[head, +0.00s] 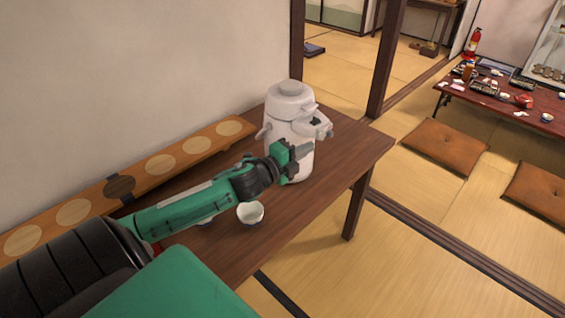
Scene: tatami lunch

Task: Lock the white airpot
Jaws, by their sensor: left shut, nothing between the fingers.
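The white airpot (291,108) stands upright on a dark brown wooden table (345,165) against the wall. It has a round lid on top, a spout part at its upper right and a handle part at its left. My left gripper (306,151) is shut and empty, its fingers in front of the airpot's body and pointing right. I cannot tell whether the fingers touch the airpot. The gripper and wrist hide part of its lower body. The state of the airpot's lock is too small to tell. My right gripper is not in view.
A white cup (250,213) stands on the table below my left forearm, and another is mostly hidden behind the arm. A long board with round pale discs (160,165) lies along the wall. Beyond are brown cushions (445,146) and a low red-brown table (500,112).

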